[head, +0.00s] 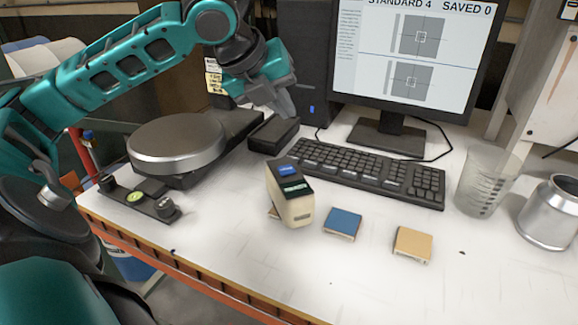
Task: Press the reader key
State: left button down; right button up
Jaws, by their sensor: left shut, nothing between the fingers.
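The reader (291,208) is a small beige upright device near the middle of the white table. Its dark top face carries a blue patch (288,170) that looks like the key, and a small greenish display (294,187). A tile edge shows under its left side. My left gripper (284,108) is shut and empty, behind and above the reader, in front of the dark computer tower. It is apart from the reader and close above a black box. My right gripper is not in view.
A blue tile (343,222) and a tan tile (412,243) lie right of the reader. Behind are a keyboard (370,174) and monitor (420,45). A round scale (177,145) stands left; a clear beaker (486,182) and metal can (551,214) stand right. The table's front is mostly clear.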

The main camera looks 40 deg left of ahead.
pick_arm(q)
jog(key=shift+f, duration=0.15)
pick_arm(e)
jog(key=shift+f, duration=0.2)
pick_arm(q)
jog(key=b, duration=0.7)
send_over(284, 169)
notch_tip(284, 169, down, 6)
jog(key=shift+d+f, duration=0.1)
jog(key=shift+f, duration=0.1)
jog(key=shift+f+b, duration=0.85)
jog(key=shift+b, duration=0.05)
jog(key=shift+f, duration=0.2)
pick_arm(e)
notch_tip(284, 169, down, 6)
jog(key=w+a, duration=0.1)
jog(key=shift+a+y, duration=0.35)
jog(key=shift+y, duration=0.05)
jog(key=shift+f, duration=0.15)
pick_arm(q)
jog(key=shift+f, duration=0.1)
